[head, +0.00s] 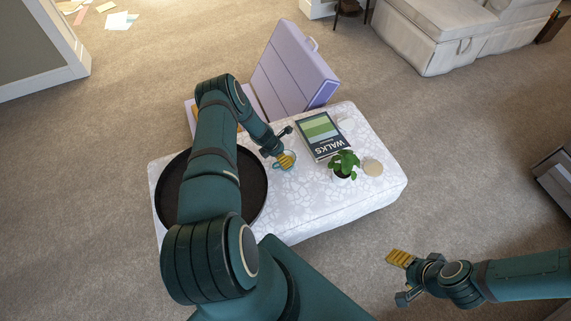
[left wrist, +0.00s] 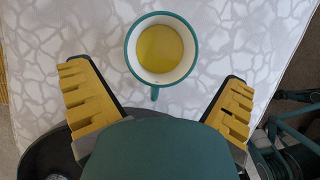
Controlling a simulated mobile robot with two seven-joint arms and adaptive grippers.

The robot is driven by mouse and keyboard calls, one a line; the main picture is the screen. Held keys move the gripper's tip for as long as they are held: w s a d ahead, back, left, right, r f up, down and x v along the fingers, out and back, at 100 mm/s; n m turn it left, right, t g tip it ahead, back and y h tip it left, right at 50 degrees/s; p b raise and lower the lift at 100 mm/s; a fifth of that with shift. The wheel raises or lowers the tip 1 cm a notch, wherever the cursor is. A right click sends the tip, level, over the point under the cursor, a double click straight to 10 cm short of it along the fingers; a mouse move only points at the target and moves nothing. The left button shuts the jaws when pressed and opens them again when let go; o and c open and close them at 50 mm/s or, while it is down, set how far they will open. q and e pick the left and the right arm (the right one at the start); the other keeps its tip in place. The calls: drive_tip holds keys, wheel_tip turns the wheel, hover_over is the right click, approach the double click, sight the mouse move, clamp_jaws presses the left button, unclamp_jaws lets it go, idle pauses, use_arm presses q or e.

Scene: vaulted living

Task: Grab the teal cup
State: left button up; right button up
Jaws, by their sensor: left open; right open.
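The teal cup (left wrist: 161,49) stands upright on the patterned white ottoman (left wrist: 40,40), teal outside and white inside, with something yellow at its bottom. Its handle points toward my left gripper (left wrist: 157,80) in the left wrist view. That gripper is open, its two yellow fingers apart, with the cup beyond and between the fingertips and not held. In the head view my left gripper (head: 284,153) hangs over the cup (head: 277,166) and partly hides it. My right gripper (head: 401,278) is open and empty, over the carpet at the lower right.
A round dark tray (head: 258,190) lies left of the cup. To the right are a book (head: 320,135), a small potted plant (head: 343,163) and a round beige item (head: 372,167). A lilac folded object (head: 290,65) stands behind the ottoman.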

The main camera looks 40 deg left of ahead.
use_arm(q)
drive_tip(key=shift+b+x, duration=0.95)
drive_tip(key=shift+x, duration=2.1)
drive_tip(key=shift+w+d+r, duration=0.1)
drive_tip(key=shift+r, duration=0.05)
drive_tip(key=c, duration=1.1)
